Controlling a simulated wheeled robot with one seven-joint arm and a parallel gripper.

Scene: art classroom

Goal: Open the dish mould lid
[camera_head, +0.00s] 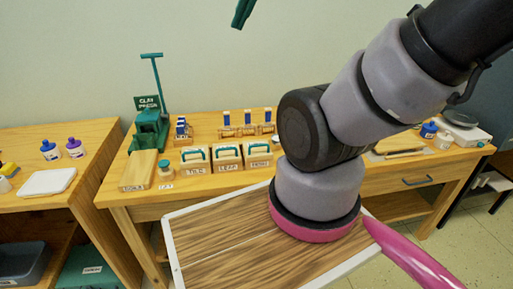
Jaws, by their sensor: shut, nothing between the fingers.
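Three pale mould boxes with green handles stand in a row at the front of the wooden table. Their small labels are hard to read. The right one seems to be the dish mould (258,159), beside the leaf mould (228,164) and the tile mould (196,167). The dish mould's lid (257,147) looks down. A dark green tip at the top edge looks like my gripper (240,20), shut and empty. It is high above the table, apart from the moulds. The rest of it is out of view.
A green clay press (150,130) with a tall handle stands left of the moulds. Blue-topped tools (247,120) stand behind them. A side table (40,200) on the left holds bottles and a white tray. My arm hides part of the table right of the moulds.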

